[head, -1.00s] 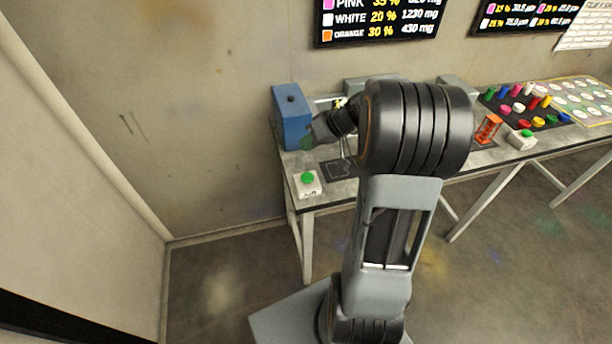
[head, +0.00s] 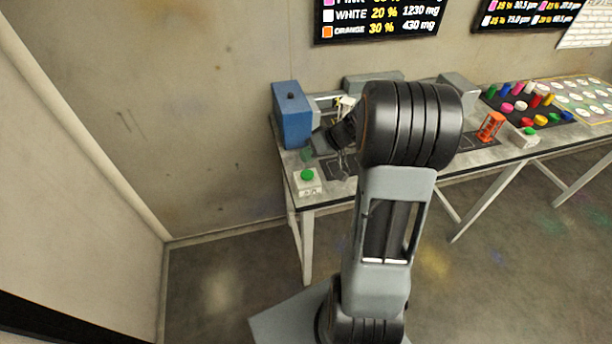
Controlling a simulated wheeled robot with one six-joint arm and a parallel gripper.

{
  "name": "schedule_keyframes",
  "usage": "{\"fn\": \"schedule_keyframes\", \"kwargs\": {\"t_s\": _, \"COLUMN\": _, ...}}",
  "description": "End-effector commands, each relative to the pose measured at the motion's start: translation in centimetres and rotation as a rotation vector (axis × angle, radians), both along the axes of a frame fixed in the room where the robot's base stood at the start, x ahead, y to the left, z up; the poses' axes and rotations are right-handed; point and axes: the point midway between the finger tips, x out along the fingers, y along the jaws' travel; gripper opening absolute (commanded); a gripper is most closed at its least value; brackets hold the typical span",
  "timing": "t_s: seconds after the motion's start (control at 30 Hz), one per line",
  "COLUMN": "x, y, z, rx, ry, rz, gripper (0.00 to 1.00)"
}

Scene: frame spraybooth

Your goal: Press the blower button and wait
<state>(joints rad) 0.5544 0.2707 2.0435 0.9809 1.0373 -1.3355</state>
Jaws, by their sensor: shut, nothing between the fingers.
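A white box with a round green button (head: 307,175) sits at the near left corner of the grey table (head: 313,197). Its front carries a small label, too small to read now. My gripper (head: 342,165) is behind and to the right of this button, above a dark square mat, pointing down. It is small and partly hidden by my own arm. It looks shut and empty, apart from the button. A second white box with a green button (head: 526,136) stands further right on the table.
A blue box (head: 292,115) stands at the table's back left, close to my wrist. A small greenish item (head: 306,155) shows beside it. To the right are an orange frame (head: 491,126) and several coloured cylinders. A wall is behind.

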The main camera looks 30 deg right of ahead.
Motion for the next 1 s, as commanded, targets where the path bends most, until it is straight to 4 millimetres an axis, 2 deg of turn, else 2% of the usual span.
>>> {"fn": "schedule_keyframes", "kwargs": {"t_s": 0.03, "x": 0.0, "y": 0.0, "z": -1.2, "rx": 0.001, "ry": 0.002, "rz": -0.002, "gripper": 0.00}}
{"fn": "schedule_keyframes", "kwargs": {"t_s": 0.1, "x": 0.0, "y": 0.0, "z": -2.1, "rx": -0.001, "ry": -0.001, "rz": -0.001, "gripper": 0.00}}
{"fn": "schedule_keyframes", "kwargs": {"t_s": 0.27, "x": 0.0, "y": 0.0, "z": -3.0, "rx": 0.000, "ry": 0.000, "rz": 0.000, "gripper": 0.00}}
{"fn": "schedule_keyframes", "kwargs": {"t_s": 1.0, "x": 0.0, "y": 0.0, "z": -3.1, "rx": 0.000, "ry": 0.001, "rz": -0.001, "gripper": 0.00}}
